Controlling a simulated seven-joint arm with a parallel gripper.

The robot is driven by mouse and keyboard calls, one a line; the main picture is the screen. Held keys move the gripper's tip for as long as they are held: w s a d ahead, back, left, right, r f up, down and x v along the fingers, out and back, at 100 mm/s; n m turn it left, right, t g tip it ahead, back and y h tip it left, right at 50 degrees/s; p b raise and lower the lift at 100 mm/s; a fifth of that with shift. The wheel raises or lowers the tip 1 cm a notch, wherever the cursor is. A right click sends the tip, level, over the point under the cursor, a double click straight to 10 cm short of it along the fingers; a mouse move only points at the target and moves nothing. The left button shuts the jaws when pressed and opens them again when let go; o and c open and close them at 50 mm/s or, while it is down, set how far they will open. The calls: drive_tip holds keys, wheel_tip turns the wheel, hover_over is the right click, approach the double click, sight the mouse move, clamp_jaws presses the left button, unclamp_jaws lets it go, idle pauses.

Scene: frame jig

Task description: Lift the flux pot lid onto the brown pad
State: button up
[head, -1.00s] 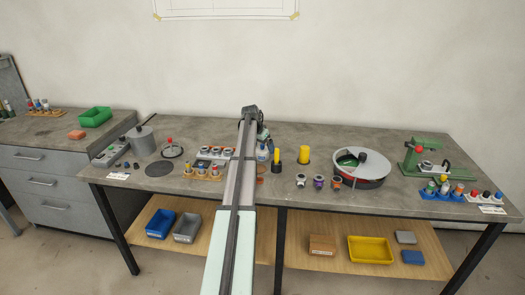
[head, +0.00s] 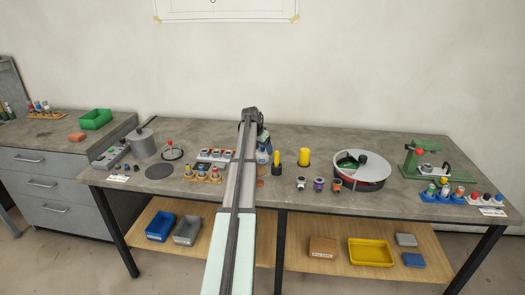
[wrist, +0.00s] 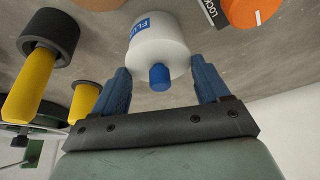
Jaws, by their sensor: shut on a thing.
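The white flux pot (wrist: 150,42), with part of its blue label showing, stands on the bench between my fingers in the wrist view. A blue knob (wrist: 160,77) sticks out of its end towards the camera. My gripper (wrist: 163,85) has blue fingers, one on each side, shut on the lid end; the exact contact is hard to see. No gap between lid and pot can be made out. The brown pad (wrist: 97,3) shows only partly at the top edge of the wrist view, and as a small brown disc (head: 261,170) right of my arm in the head view.
Yellow-handled tools (wrist: 28,85) stand close beside the pot. An orange round thing (wrist: 250,10) and a lock label are on the other side. In the head view, a round tray (head: 361,172) and a green press (head: 425,155) stand further right.

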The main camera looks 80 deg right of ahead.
wheel_tip(320, 180, up, 11)
drive_tip(key=shift+r, duration=0.15)
idle(0.5)
hover_over(260, 170)
drive_tip(key=a, duration=0.1)
drive_tip(key=f, duration=0.8)
drive_tip(key=shift+w+f, duration=0.25)
drive_tip(key=shift+f, duration=2.75)
drive_tip(key=shift+f, duration=0.25)
drive_tip(key=shift+f, duration=0.25)
